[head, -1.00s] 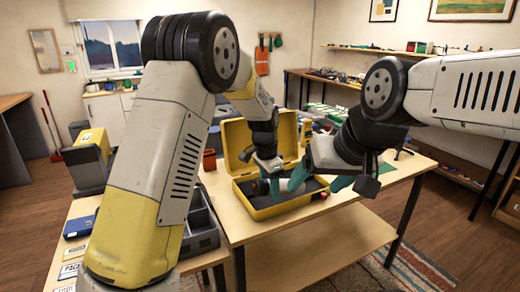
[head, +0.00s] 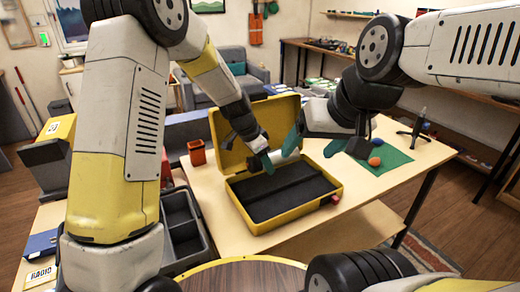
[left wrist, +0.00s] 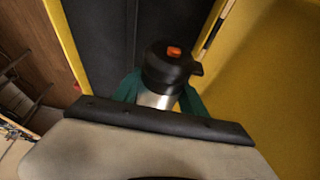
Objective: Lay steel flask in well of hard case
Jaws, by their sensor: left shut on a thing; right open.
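The yellow hard case (head: 262,226) stands open on the table, its lid (head: 228,128) raised at the back. Its dark foam bed (head: 282,190) shows a long recess and looks empty. My left gripper (head: 267,163) is shut on the steel flask (head: 287,153), above the back part of the case near the lid. In the left wrist view the flask's black cap with an orange button (left wrist: 174,51) sticks out between the green fingers, above foam and beside yellow case wall. My right gripper (head: 314,145) is open and empty, right of the flask; it partly hides the lid.
A green mat (head: 392,160) with an orange ball (head: 374,162) and a blue ball (head: 377,142) lies right of the case. A small black tripod (head: 415,130) stands behind. A grey divided bin (head: 182,225) is at front left.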

